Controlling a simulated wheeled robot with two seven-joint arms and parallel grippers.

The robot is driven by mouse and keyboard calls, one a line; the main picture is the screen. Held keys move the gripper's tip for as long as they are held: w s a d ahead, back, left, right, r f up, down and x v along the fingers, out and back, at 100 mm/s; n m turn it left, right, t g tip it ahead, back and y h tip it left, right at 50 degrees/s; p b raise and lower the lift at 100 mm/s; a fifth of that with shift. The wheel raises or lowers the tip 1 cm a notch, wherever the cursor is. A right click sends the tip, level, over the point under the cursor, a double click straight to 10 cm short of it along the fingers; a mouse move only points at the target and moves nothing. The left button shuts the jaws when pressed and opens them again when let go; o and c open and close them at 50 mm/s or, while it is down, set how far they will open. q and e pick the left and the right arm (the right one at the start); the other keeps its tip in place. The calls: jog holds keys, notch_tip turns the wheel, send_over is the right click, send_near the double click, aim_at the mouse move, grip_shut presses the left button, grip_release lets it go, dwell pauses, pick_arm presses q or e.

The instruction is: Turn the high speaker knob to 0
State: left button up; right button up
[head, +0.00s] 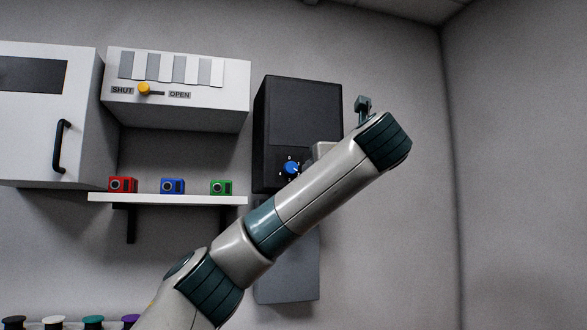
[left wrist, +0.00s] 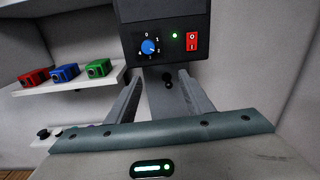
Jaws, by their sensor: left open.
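The blue speaker knob (head: 291,168) sits on the front of a black speaker box (head: 300,105) on the wall. In the left wrist view the knob (left wrist: 149,47) has a dial around it with 0 at the top and 1 to its right. Its pale pointer mark seems turned to the lower right, away from 0; the exact number is too small to read. My left gripper (left wrist: 161,78) is open and empty, its fingers below the knob and apart from it. My right gripper is not in view.
A red switch (left wrist: 192,41) and a green light (left wrist: 175,36) are right of the knob. A white shelf (head: 170,199) holds red (head: 123,185), blue (head: 172,186) and green (head: 221,187) blocks. A white box with a SHUT/OPEN slider (head: 145,89) hangs above.

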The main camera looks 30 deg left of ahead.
pick_arm(q)
jog(key=s+r, duration=0.2)
jog(key=shift+s+a+r+y, duration=0.2)
jog(key=shift+s+r+y, duration=0.05)
jog(key=shift+s+y, duration=0.05)
jog(key=shift+w, duration=0.1)
jog(key=shift+a, duration=0.1)
jog(key=p, duration=0.9)
send_near(292, 169)
jog(key=x, duration=0.7)
jog(key=shift+r, duration=0.25)
jog(key=shift+w+a+f+p, duration=0.1)
jog(key=shift+w+a+p, duration=0.3)
jog(key=shift+a, duration=0.1)
